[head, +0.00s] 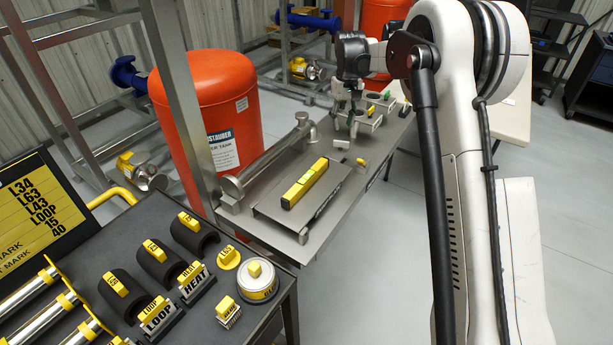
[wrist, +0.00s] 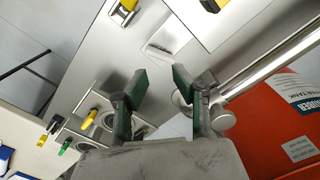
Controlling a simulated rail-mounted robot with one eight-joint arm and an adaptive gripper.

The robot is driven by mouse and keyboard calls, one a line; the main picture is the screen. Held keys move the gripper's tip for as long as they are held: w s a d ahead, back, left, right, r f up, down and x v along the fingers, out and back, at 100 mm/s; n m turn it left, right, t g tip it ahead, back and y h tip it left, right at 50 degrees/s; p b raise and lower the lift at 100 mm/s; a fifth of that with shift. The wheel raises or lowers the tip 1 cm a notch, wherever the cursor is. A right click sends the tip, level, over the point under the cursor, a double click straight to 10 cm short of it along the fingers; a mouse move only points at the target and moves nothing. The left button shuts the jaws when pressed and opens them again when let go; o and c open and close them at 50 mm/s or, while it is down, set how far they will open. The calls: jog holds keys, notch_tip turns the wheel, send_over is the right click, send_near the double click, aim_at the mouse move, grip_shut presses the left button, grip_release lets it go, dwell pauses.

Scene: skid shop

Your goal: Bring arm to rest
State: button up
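My gripper (head: 347,122) hangs from my white arm over the far part of the grey metal bench (head: 258,224) in the head view. In the wrist view, its two green-padded fingers (wrist: 160,82) stand apart with nothing between them, so it is open and empty. The fingers point at the bench top, above a small pale block (wrist: 158,50). Part of the gripper blends with the bench fittings behind it in the head view, so its exact height is hard to tell.
A yellow level (head: 304,184) lies on a raised plate on the bench. A steel pipe (head: 268,160) runs along its left edge, beside a red tank (head: 207,105). A socketed holder (head: 372,118) is near the gripper. A dark table (head: 215,327) with labelled parts stands in front.

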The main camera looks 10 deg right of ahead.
dwell(0.4)
jog(key=s+r+m+t, duration=0.1)
jog(key=s+r+t, duration=0.1)
jog(key=s+r, duration=0.75)
jog(key=s+r+t, duration=0.1)
jog(key=s+r, duration=0.6)
jog(key=s, duration=0.6)
jog(key=s+f+m+t, duration=0.1)
jog(key=s+f+t, duration=0.1)
jog(key=s, duration=1)
jog(key=s+f+t, duration=0.2)
jog(key=s+f, duration=0.2)
jog(key=s, duration=0.9)
jog(key=shift+m, duration=0.4)
